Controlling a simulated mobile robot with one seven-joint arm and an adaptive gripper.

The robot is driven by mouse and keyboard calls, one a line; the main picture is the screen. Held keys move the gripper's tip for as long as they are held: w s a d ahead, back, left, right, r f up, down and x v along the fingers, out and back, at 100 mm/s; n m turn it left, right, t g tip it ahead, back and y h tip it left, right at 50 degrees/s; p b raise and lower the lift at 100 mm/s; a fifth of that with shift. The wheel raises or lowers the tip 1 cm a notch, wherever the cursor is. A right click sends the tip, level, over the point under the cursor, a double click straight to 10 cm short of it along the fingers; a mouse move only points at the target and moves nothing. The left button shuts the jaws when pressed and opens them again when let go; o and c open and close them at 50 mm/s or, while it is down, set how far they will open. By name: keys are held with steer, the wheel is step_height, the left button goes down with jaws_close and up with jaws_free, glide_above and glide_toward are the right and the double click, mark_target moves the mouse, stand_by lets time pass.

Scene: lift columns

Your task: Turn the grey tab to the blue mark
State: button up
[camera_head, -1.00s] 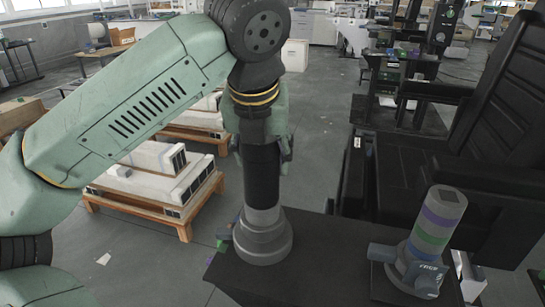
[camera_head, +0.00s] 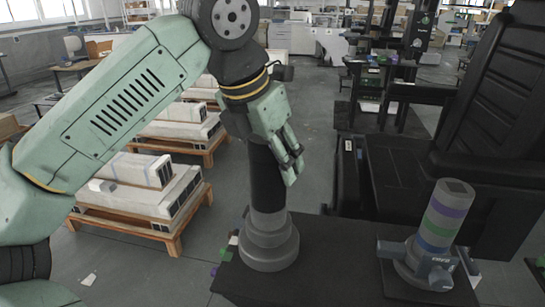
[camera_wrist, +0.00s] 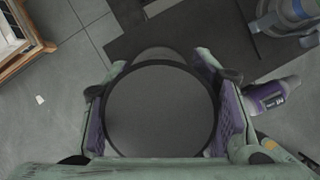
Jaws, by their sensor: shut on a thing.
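The dark lift column (camera_head: 268,185) stands upright on a stepped grey base (camera_head: 268,246) at the left of the black table top. My gripper (camera_head: 276,155) is around its upper part, shut on it. In the wrist view my gripper (camera_wrist: 160,110) has its purple pads on both sides of the column's round grey top (camera_wrist: 160,112). Small green, pale and blue marks show left of the base; the blue mark (camera_head: 214,271) is lowest. I cannot pick out the grey tab clearly; it may be among these small pieces.
A second column (camera_head: 440,220) with purple and green bands stands in a blue-grey clamp at the right of the black table (camera_head: 335,270). A black chair (camera_head: 495,130) is behind it. Pallets with white boxes (camera_head: 150,190) stand on the floor at left.

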stand_by(0.5)
steer(key=o, duration=1.7)
steer(key=shift+r, duration=0.1)
steer(key=v, duration=1.2)
steer(key=shift+w, duration=0.1)
